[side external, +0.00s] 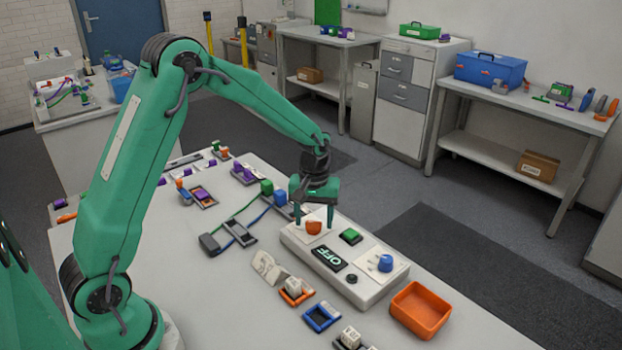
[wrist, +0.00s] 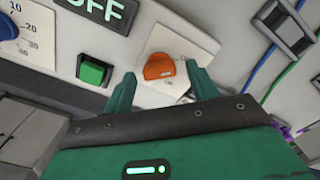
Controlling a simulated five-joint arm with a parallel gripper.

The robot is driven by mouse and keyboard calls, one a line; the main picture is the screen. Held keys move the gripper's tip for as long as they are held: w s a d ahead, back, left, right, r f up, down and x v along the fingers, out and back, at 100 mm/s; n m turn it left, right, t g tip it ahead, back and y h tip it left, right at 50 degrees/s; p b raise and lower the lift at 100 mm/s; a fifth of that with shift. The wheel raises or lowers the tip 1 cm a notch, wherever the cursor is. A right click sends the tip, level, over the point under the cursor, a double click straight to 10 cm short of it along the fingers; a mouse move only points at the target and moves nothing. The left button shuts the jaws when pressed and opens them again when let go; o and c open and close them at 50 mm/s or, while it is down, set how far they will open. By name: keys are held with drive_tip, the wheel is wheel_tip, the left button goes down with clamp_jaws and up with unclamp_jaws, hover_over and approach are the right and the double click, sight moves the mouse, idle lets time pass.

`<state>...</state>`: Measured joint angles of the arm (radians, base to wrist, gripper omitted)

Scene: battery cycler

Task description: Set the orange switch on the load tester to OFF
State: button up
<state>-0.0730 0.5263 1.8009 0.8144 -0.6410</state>
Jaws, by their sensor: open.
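The load tester (side external: 372,292) is a white box on the table, with a dark display (side external: 327,258) reading OFF. Its orange switch (side external: 314,228) is a rounded knob on a pale plate near the box's far left end. It also shows in the wrist view (wrist: 158,66). My gripper (side external: 317,222) is open, pointing down over the switch. In the wrist view its two green fingertips (wrist: 160,82) stand apart, one to each side of the knob and slightly nearer the camera. I cannot tell whether either finger touches it.
A green button (side external: 350,236) and a blue knob (side external: 385,263) share the tester's top. An orange tray (side external: 420,310) stands to its right. Small parts and blue and green cables (side external: 248,207) lie to its left. Orange and blue frames (side external: 321,317) lie in front.

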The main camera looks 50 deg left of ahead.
sight(312, 223)
wheel_tip(312, 223, up, 8)
drive_tip(key=shift+f, duration=0.25)
drive_tip(key=shift+r, duration=0.1)
idle(0.4)
drive_tip(key=s+d+r+m+t, duration=0.2)
drive_tip(key=s+r+m+t, duration=0.15)
drive_tip(key=s+r, duration=0.65)
drive_tip(key=s+d+r+m+t, duration=0.1)
drive_tip(key=s+m, duration=0.3)
drive_tip(key=s, duration=0.9)
drive_tip(key=shift+s+d+r+m+t, duration=0.2)
drive_tip(key=shift+s+r+m+t, duration=0.15)
drive_tip(key=shift+t, duration=0.2)
